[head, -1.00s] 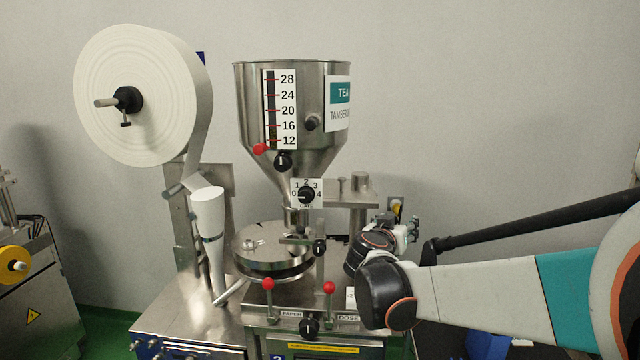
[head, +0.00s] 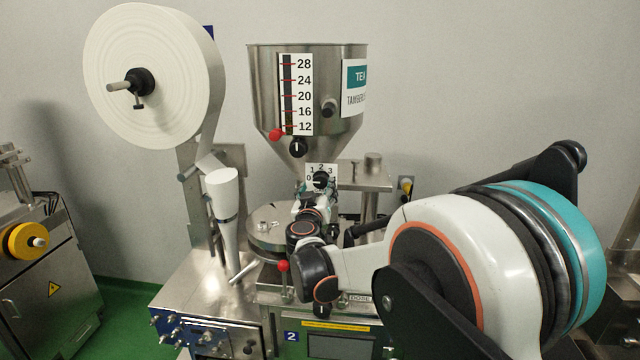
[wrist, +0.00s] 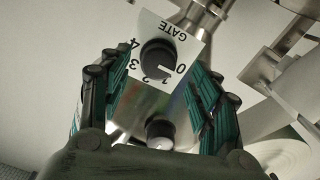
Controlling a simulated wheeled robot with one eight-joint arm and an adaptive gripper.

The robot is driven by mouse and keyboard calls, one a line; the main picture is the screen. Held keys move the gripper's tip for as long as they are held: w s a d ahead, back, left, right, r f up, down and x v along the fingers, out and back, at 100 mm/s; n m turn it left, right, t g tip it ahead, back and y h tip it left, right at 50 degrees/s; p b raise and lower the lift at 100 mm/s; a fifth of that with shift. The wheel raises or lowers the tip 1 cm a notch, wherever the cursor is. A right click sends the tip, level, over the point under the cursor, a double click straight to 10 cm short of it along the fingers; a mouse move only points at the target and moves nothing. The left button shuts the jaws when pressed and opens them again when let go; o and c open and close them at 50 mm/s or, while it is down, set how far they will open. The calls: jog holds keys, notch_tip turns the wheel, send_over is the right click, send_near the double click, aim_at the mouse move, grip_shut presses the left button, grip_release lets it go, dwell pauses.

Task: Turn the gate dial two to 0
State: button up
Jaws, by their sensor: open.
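The gate dial is a black round knob (head: 320,180) on a white plate numbered 0 to 4, below the hopper of the machine marked 2. In the wrist view the dial (wrist: 157,54) appears upside down with the word GATE above it. A pale mark on its lower rim lies near the 0 and 1 side; its exact setting is hard to tell. My gripper (head: 319,190) is in front of the plate, partly covering it in the head view. In the wrist view my gripper (wrist: 152,80) is open, with its teal-padded fingers either side of the dial, not visibly touching it.
Another black knob (head: 298,147) and a red ball handle (head: 277,134) sit on the hopper (head: 345,75) above the dial. A round metal turntable (head: 265,237) lies below left. A red-topped lever (head: 283,266) stands at the front. A paper roll (head: 150,75) hangs left.

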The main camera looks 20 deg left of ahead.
aim_at(320, 184)
jog(key=shift+x, duration=2.2)
jog(key=shift+d, duration=0.1)
jog(key=c, duration=1)
